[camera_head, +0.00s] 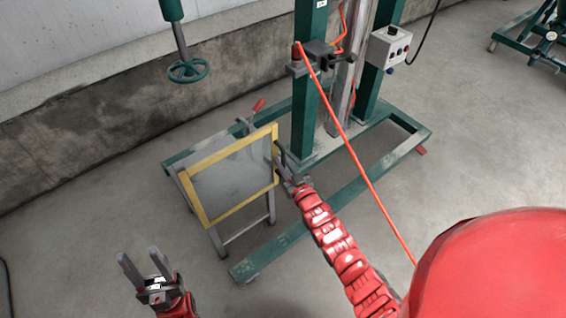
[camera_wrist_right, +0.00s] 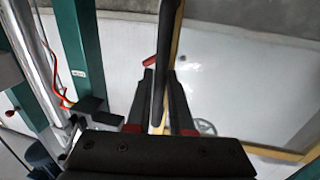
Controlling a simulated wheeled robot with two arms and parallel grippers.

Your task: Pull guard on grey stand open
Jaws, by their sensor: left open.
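The guard is a clear panel in a yellow frame (camera_head: 203,216), held tilted on a grey stand (camera_head: 241,233). In the right wrist view its yellow frame (camera_wrist_right: 273,153) and clear panel fill the right side. A dark upright bar (camera_wrist_right: 164,45), apparently the guard's handle, runs along the frame's edge. My right gripper (camera_head: 284,168) is at the guard's right edge. In its wrist view the fingers (camera_wrist_right: 160,82) lie on both sides of the bar; whether they press on it I cannot tell. My left gripper (camera_head: 138,262) is open and empty, below and left of the guard.
A green machine frame (camera_head: 300,238) stands around and behind the stand, with green posts and a grey control box (camera_head: 389,47). An orange hose (camera_head: 358,160) crosses above my right arm. A green handwheel (camera_head: 187,71) hangs at upper left. Floor at left is clear.

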